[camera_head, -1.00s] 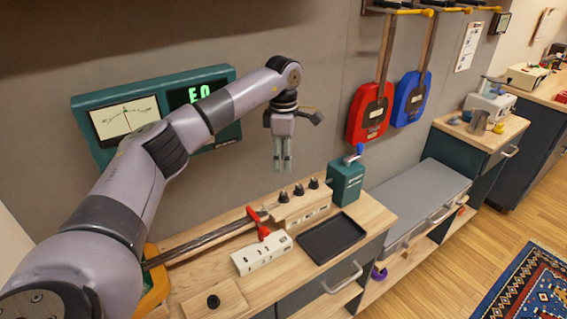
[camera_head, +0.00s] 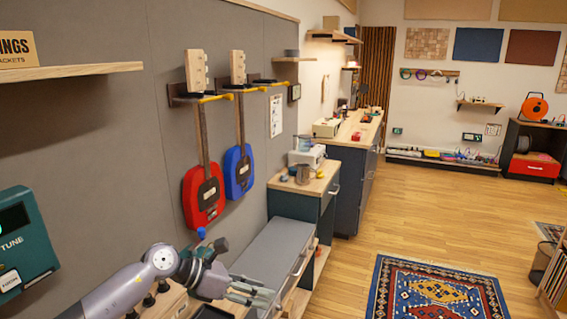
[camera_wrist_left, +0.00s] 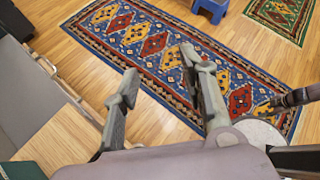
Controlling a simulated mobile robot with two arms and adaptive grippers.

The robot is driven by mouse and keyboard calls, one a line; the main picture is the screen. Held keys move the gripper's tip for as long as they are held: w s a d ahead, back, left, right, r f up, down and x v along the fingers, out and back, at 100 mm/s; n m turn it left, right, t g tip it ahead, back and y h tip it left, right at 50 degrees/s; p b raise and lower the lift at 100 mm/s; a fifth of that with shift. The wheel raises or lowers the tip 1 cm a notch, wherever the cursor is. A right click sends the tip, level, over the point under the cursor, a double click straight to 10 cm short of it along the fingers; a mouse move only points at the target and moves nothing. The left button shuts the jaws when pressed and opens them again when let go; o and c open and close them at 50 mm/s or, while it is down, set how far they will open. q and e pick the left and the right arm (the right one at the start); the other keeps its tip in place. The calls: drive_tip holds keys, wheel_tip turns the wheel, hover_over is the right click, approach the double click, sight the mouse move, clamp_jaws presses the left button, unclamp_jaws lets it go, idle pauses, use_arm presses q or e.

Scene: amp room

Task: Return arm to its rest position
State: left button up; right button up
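My left arm (camera_head: 119,291) comes in at the lower left of the head view and stretches to the right. Its gripper (camera_head: 262,297) points right, in front of the grey-topped low cabinet. In the left wrist view the two fingers of my left gripper (camera_wrist_left: 160,64) stand wide apart with nothing between them; the floor and rug show beyond.
A grey-topped low cabinet (camera_head: 276,249) lies behind the left gripper. A red guitar (camera_head: 204,198) and a blue guitar (camera_head: 238,172) hang on the wall above. A teal tuner box (camera_head: 24,245) is at far left. Open wooden floor (camera_head: 400,210) and a patterned rug (camera_head: 437,291) lie right.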

use_arm(q)
drive_tip(key=s+d+r+n+t+h, duration=0.3)
drive_tip(key=d+r+n+t+h, duration=0.4)
drive_tip(key=n, duration=0.3)
drive_tip(key=a+f+n+t+y, duration=0.2)
drive_tip(key=a+n+t+y, duration=0.8)
drive_tip(key=n, duration=0.8)
drive_tip(key=s+a+f+n+g+y, duration=0.7)
drive_tip(key=s+a+f+n+y, duration=0.15)
drive_tip(key=f+n, duration=0.4)
drive_tip(key=s+a+f+n+g, duration=0.1)
drive_tip(key=s+f+n+g, duration=0.35)
drive_tip(key=s, duration=0.75)
drive_tip(key=s+a+f+n+g, duration=0.15)
drive_tip(key=s+f+g, duration=0.45)
drive_tip(key=s, duration=0.6)
wheel_tip(320, 180, down, 28)
drive_tip(key=s, duration=0.2)
drive_tip(key=s+a+f+g, duration=0.1)
drive_tip(key=s+a+f, duration=0.2)
drive_tip(key=s+f, duration=1.1)
drive_tip(key=shift+s+f+m, duration=0.3)
drive_tip(key=shift+s+m, duration=0.15)
drive_tip(key=shift+s, duration=0.35)
